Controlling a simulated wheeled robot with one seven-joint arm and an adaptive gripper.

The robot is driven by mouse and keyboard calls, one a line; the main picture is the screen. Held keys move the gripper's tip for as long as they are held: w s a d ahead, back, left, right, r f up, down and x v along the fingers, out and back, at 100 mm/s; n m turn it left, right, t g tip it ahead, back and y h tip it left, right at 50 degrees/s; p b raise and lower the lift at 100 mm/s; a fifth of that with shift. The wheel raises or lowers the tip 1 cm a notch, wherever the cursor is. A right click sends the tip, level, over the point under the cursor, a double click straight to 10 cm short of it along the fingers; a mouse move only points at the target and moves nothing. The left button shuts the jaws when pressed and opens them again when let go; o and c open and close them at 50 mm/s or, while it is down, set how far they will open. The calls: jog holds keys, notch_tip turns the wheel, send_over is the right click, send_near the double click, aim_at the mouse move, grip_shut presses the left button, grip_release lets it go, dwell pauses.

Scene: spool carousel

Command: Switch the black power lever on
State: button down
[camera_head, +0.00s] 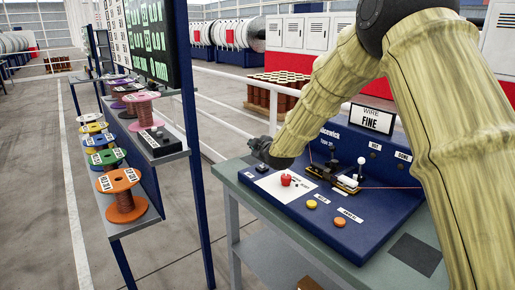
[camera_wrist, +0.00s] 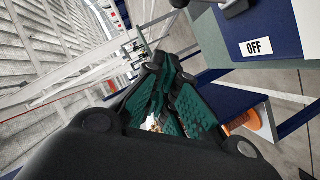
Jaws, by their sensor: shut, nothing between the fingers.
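The black power lever (camera_head: 262,167) is small and dark at the left end of the blue machine panel, beside a white label (camera_head: 249,175). In the wrist view a dark grey part of the lever (camera_wrist: 236,8) shows at the top edge, mostly cut off, near an "OFF" label (camera_wrist: 259,47). My gripper (camera_wrist: 160,68) is shut and empty, its green-padded fingers together, left of and below the lever in that view. In the head view my gripper (camera_head: 262,146) is small, partly hidden by my wrist, and close above the lever. I cannot tell whether they touch.
The blue panel (camera_head: 345,237) carries a red button (camera_head: 286,180), yellow and orange buttons, a wire fixture (camera_head: 345,180) and a "WIRE FINE" sign (camera_head: 371,119). A spool rack with an orange spool (camera_head: 121,195) stands left, across a narrow gap.

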jog(key=b+v, duration=0.1)
jog(key=v, duration=0.7)
jog(key=shift+f, duration=0.1)
